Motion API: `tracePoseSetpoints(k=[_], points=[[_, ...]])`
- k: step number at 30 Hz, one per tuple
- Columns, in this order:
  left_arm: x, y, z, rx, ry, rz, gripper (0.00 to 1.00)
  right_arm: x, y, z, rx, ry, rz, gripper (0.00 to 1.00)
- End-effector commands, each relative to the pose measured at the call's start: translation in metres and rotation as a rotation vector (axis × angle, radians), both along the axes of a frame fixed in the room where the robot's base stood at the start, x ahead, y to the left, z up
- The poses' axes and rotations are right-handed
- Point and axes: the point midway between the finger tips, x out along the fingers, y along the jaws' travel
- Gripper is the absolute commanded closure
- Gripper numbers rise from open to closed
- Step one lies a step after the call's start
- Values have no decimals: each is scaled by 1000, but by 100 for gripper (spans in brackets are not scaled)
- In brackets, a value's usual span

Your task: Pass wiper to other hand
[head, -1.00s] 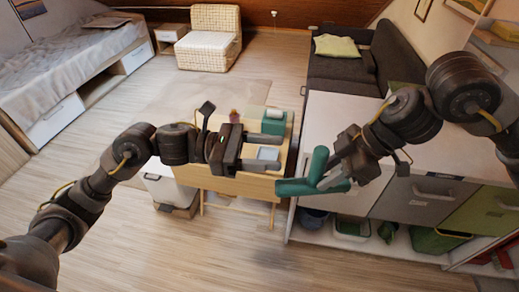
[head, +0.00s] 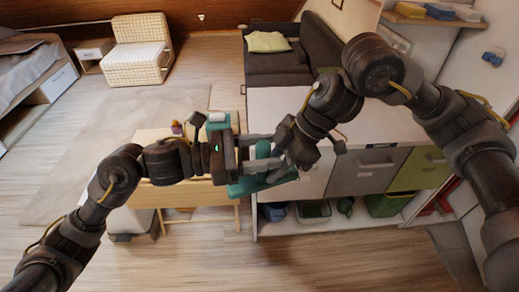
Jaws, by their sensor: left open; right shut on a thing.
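The wiper (head: 247,187) is teal green, with a long bar and a handle standing up from it. It is held in the air beside the white counter's left edge. My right gripper (head: 283,173) is shut on the wiper from the right. My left gripper (head: 262,151) is open, its fingers pointing right. Its fingers lie around or just in front of the wiper's upright handle; I cannot tell whether they touch it. The two grippers hide part of the wiper.
A white counter (head: 385,122) with drawers stands at right. A sofa (head: 275,68) stands behind. Open floor lies in front.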

Motion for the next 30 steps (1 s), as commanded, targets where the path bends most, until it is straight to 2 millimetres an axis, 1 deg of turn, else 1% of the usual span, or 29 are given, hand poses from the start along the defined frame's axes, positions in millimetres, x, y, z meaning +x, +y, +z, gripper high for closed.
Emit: tracePoseSetpoints(k=[1,2,12,13,18,26,30], points=[[0,0,0,0,0,0,52,0,0,0,1,-1,-1,97],[0,0,0,0,0,0,56,0,0,0,1,-1,-1,97],[0,0,0,0,1,0,100,0,0,0,1,0,1,97],[0,0,1,-1,0,0,100,0,0,0,1,0,1,68],[0,0,1,-1,0,0,100,0,0,0,1,0,1,46],[0,0,1,-1,0,0,100,0,0,1,0,0,0,46],[0,0,1,-1,0,0,100,1,-6,9,0,-3,-1,46]])
